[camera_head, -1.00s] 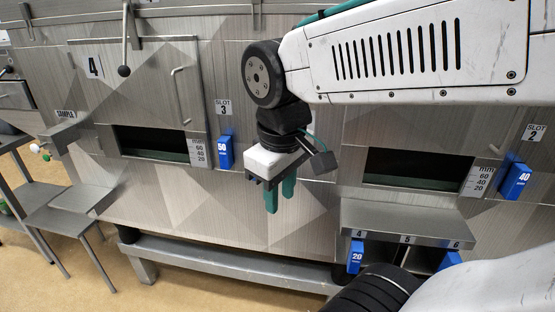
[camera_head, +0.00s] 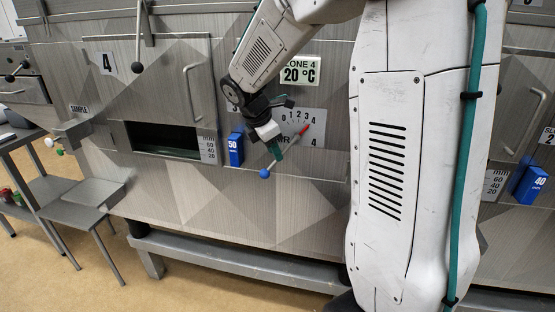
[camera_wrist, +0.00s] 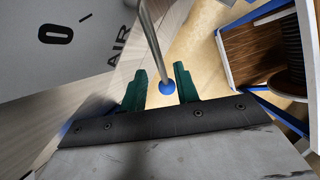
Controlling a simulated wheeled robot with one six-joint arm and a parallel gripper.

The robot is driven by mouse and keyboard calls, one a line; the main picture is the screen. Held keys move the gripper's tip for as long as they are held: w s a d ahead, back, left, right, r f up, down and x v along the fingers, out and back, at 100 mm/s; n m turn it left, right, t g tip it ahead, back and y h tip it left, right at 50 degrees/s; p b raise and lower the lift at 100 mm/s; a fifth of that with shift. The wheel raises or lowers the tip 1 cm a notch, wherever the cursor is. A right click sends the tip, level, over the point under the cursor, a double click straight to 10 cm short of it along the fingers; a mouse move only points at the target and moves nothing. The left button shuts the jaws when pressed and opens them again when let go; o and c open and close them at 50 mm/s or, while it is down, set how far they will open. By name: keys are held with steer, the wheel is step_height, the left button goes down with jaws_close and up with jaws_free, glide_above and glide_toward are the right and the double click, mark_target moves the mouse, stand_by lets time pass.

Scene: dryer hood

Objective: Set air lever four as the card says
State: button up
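The air lever (camera_head: 264,173) is a metal rod with a blue ball knob, hanging down and left from a grey dial plate (camera_head: 315,117) marked 0 to 4 with "AIR 4" partly hidden. A red pointer tip (camera_head: 304,129) shows just below the 3 and 4 marks. My gripper (camera_head: 276,154) is at the lever. In the wrist view my gripper (camera_wrist: 161,85) has its two green fingers apart, with the blue knob (camera_wrist: 168,88) between their tips and gaps on both sides. I cannot make out a setting card.
A "ZONE 4 20 °C" sign (camera_head: 299,71) is above the dial. A blue block marked 50 (camera_head: 236,149) stands out left of the lever, beside a dark slot opening (camera_head: 165,139). A metal rail (camera_head: 235,262) runs low along the front. A side table (camera_head: 72,205) stands at left.

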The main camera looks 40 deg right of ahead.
steer(key=shift+x, duration=2.05)
jaws_close()
